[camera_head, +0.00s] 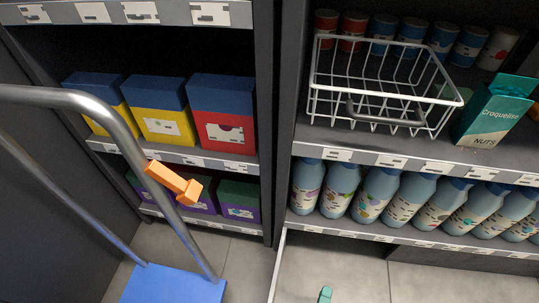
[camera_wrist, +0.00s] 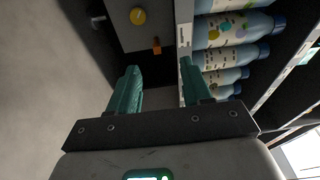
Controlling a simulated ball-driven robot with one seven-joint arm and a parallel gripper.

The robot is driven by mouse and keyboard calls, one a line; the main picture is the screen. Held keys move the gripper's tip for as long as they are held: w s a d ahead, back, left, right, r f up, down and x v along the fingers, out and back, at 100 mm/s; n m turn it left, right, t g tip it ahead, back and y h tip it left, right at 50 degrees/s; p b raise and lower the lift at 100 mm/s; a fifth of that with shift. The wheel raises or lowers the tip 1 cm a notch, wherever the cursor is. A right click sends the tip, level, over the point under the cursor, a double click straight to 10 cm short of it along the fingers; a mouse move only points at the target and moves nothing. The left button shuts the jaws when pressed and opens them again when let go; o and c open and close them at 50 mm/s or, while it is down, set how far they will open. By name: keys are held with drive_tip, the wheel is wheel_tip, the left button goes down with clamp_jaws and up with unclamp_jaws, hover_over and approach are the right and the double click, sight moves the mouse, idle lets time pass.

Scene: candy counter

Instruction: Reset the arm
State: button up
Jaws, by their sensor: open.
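My gripper (camera_wrist: 160,68) is open in the wrist view, with its two teal fingers apart. Nothing is between the fingers. In the head view only a teal tip of my gripper (camera_head: 326,294) shows at the bottom edge, over the pale floor. The rest of my arm is out of that view.
Shelves hold several boxes (camera_head: 223,112), a white wire basket (camera_head: 385,117), a teal nuts carton (camera_head: 492,112) and several bottles (camera_head: 375,193). The bottles (camera_wrist: 232,28) also line the wrist view's right. A metal-handled trolley (camera_head: 172,285) stands at left, with an orange piece (camera_head: 172,183) by its handle.

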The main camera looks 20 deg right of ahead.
drive_tip(key=a+r+n+t+y, duration=0.1)
drive_tip(key=a+n+y, duration=0.2)
drive_tip(key=n+y, duration=0.65)
drive_tip(key=a+r+n+t+y, duration=0.1)
drive_tip(key=a+n+y, duration=0.2)
drive_tip(key=n+y, duration=0.6)
drive_tip(key=w+d+r+n+g+h, duration=0.2)
drive_tip(key=d+r+n+g, duration=0.1)
drive_tip(key=r, duration=0.3)
drive_tip(key=w+d+r+n+g+h, duration=0.1)
drive_tip(key=w+d+r+n+g, duration=0.2)
drive_tip(key=r, duration=0.4)
drive_tip(key=w+d+r+n+g+h, duration=0.2)
drive_tip(key=d+r+g, duration=0.2)
drive_tip(key=r, duration=0.2)
drive_tip(key=s+d+g+p, duration=0.1)
drive_tip(key=s+g+p, duration=0.35)
drive_tip(key=s, duration=0.65)
wheel_tip(320, 180, up, 36)
drive_tip(key=p, duration=3.7)
drive_tip(key=shift+d+t, duration=0.15)
drive_tip(key=shift+t, duration=0.2)
